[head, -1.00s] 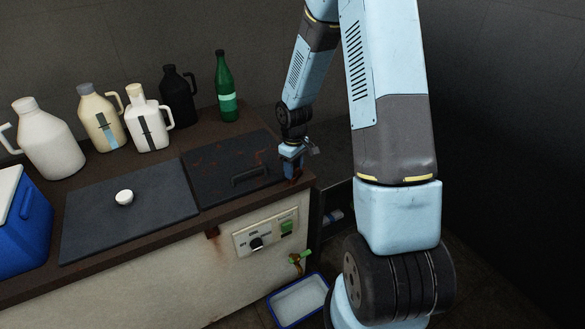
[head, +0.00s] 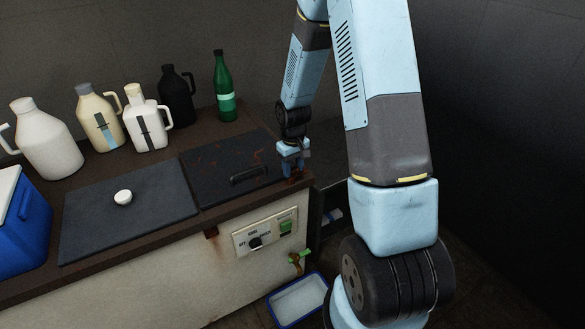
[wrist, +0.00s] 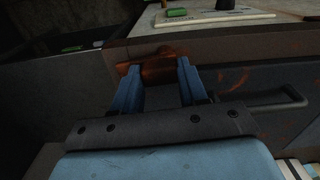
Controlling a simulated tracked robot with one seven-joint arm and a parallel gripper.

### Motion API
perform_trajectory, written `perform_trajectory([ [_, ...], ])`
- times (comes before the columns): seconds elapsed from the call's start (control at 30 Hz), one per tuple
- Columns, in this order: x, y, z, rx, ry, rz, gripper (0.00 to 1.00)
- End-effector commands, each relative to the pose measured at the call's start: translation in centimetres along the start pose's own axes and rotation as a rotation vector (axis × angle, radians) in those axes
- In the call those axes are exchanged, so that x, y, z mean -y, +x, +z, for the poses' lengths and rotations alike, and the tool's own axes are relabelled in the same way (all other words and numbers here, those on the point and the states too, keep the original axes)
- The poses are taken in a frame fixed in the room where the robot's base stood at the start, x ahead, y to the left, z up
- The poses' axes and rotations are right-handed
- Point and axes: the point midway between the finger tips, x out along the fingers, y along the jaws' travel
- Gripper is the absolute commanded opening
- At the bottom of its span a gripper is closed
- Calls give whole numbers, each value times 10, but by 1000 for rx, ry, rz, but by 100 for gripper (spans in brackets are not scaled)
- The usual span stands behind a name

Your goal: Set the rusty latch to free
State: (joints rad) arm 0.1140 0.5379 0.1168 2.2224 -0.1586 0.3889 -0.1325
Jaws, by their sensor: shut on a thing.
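The rusty latch (wrist: 160,69) is a brown-orange piece at the edge of the tank top, beside the rust-streaked dark lid (wrist: 228,66). In the wrist view it lies between the two blue fingers of my gripper (wrist: 158,76), which is shut on it. In the head view my gripper (head: 292,169) points down at the right front corner of the tank top, just right of the lid (head: 214,165). The latch's exact setting cannot be told.
A black handle (head: 249,176) stands on the lid near my gripper. Several jugs and a green bottle (head: 226,92) stand along the back.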

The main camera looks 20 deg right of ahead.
Motion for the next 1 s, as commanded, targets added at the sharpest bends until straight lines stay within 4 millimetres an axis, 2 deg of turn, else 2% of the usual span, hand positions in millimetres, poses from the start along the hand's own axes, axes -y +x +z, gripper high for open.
perform_trajectory([
  [0.1,0,0,-1,-2,0,0,12],
  [0.13,0,0,-1,-2,-1,0,43],
  [0.4,0,0,0,-1,-1,0,68],
  [0.73,0,-5,0,-2,0,0,68],
  [0.87,-1,-18,-1,-3,1,1,68],
  [1.0,-1,-42,-1,-5,2,1,68],
])
